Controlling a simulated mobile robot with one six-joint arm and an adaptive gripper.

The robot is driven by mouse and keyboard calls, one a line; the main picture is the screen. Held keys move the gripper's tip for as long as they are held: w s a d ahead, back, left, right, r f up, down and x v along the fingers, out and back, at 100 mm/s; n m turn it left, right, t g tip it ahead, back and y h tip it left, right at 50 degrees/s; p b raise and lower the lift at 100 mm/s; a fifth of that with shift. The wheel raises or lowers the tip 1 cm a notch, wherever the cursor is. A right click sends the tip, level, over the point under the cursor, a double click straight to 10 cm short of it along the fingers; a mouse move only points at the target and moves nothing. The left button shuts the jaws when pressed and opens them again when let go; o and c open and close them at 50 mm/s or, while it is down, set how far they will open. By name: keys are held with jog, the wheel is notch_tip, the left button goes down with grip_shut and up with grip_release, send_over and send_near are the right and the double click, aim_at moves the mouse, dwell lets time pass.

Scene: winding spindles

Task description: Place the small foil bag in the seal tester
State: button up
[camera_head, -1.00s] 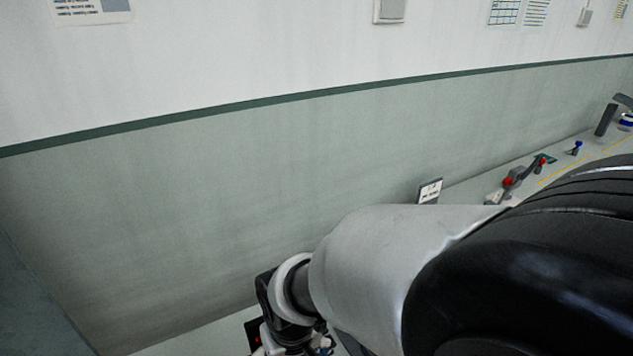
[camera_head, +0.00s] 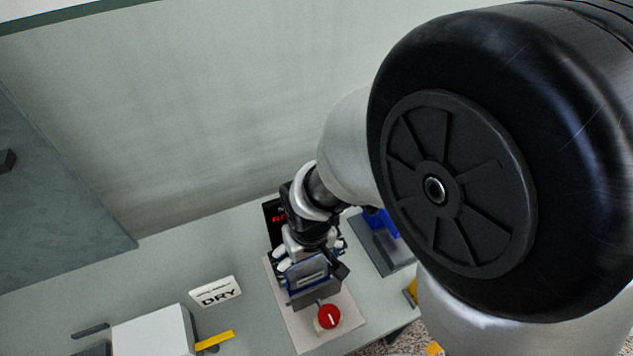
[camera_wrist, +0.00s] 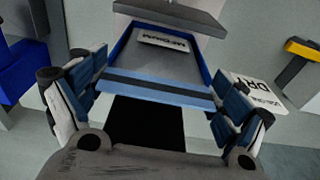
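A device that looks like the seal tester stands on the bench in the head view: a pale base plate (camera_head: 290,327), a red knob (camera_head: 328,316) and a black display with red digits (camera_head: 274,218). In the wrist view a blue-edged grey tray (camera_wrist: 118,58) with a small label and a light-blue front bar lies between my fingers. My gripper (camera_wrist: 160,85) is open, its blue-padded fingers apart on either side of the tray, above the device in the head view (camera_head: 308,262). I cannot make out the foil bag; the grey surface inside the tray may be it.
A DRY sign (camera_head: 216,292) stands left of the device. A white box (camera_head: 153,334) with a yellow bar (camera_head: 214,341) is at the lower left. A blue part on a grey stand (camera_head: 382,226) is close on the right, partly behind my arm.

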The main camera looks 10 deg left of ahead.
jog(key=shift+o, duration=1)
jog(key=shift+r+p, duration=0.3)
notch_tip(320, 180, up, 11)
jog(key=s+p, duration=0.1)
jog(key=p, duration=0.3)
jog(key=s+d+r+m+t, duration=0.1)
jog(key=s+d+r+m, duration=0.2)
jog(key=d+r, duration=0.3)
jog(key=s+d+r+m+t, duration=0.2)
jog(key=s+d+r, duration=0.3)
jog(key=d, duration=0.9)
notch_tip(320, 180, up, 2)
jog(key=shift+s+d+r+m+h, duration=0.25)
jog(key=shift+m+h, duration=0.15)
jog(key=shift+m, duration=0.2)
jog(key=shift+w, duration=0.1)
